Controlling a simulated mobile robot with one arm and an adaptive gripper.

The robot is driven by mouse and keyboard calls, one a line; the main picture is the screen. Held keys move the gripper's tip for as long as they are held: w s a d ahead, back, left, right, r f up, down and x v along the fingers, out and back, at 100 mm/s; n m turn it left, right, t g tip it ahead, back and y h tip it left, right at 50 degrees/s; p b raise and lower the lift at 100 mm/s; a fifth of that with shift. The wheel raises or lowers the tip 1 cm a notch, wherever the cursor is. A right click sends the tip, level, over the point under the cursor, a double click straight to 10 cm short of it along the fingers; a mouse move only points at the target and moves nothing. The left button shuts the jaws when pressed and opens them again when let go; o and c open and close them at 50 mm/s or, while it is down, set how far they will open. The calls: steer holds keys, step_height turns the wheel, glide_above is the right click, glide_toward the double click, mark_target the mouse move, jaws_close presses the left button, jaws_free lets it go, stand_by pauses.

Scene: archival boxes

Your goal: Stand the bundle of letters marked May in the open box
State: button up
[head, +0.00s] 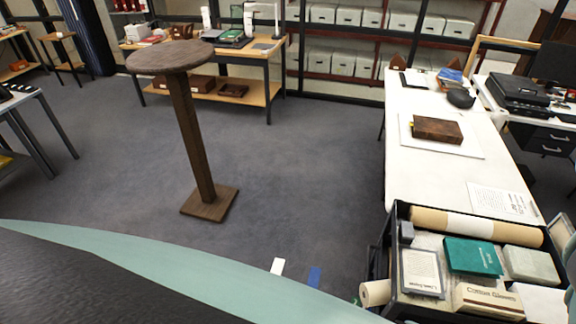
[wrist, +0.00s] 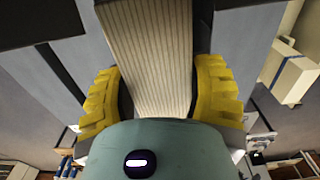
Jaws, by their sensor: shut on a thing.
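My gripper (wrist: 160,88) shows in the wrist view, its two yellow-padded fingers on either side of a pale bundle of letters (wrist: 150,40). It is shut on the bundle. The bundle's fine parallel paper edges face the camera, and its upper part runs out of the frame. No month mark can be read on it, so I cannot tell whether it is the May one. I cannot make out the open box in either view. My gripper is not in the head view.
A wooden pedestal (head: 190,130) stands on clear grey carpet. At the right, a white table (head: 420,185) bears a brown box (head: 437,129). A loaded black cart (head: 382,250) is nearer. Shelves of grey boxes (head: 345,63) line the back. A cream box (wrist: 290,72) shows in the wrist view.

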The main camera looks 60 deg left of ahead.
steer(key=shift+f+b, duration=2.15)
steer(key=shift+f, duration=0.55)
steer(key=o, duration=1.4)
steer(key=shift+r, duration=0.1)
steer(key=shift+r+p, duration=2.2)
steer(key=shift+r, duration=0.7)
